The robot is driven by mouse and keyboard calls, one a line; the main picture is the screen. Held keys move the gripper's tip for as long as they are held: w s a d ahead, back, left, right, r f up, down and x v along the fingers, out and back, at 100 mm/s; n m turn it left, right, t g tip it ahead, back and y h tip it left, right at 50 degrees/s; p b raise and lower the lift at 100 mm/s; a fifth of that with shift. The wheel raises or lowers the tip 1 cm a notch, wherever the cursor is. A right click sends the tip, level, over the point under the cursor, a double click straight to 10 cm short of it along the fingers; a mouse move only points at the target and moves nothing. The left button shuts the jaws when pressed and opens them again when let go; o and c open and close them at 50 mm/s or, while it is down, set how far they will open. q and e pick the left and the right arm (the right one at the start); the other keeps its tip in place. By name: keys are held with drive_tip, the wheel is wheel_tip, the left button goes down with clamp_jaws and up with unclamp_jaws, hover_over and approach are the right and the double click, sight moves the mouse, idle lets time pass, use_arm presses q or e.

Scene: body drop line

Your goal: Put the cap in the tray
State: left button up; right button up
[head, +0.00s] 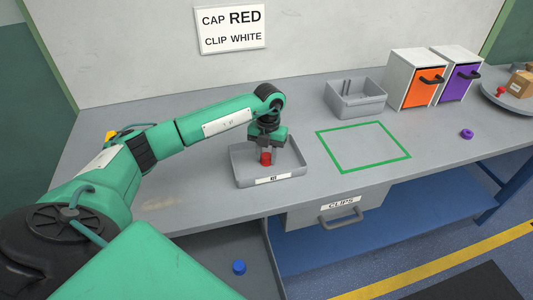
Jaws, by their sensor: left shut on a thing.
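A red cap (266,158) is between the fingers of my left gripper (266,152). The gripper is shut on the cap and points down over the grey tray (293,175), inside its outline in the head view. I cannot tell whether the cap touches the tray floor. The tray's front label is small and hard to read. A sign (231,30) on the wall reads "CAP RED, CLIP WHITE". My right gripper does not show.
A green taped square (345,168) lies empty right of the tray. A grey bin (371,109), an orange-fronted cabinet (421,88) and a purple-fronted one (457,84) stand behind. A purple ring (467,134) lies at right. A blue cap (239,267) is lower down, and a "CLIPS" drawer (308,217) is below.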

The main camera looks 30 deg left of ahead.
sight(267, 155)
use_arm(q)
drive_tip(key=o, duration=0.9)
drive_tip(key=shift+f, duration=0.1)
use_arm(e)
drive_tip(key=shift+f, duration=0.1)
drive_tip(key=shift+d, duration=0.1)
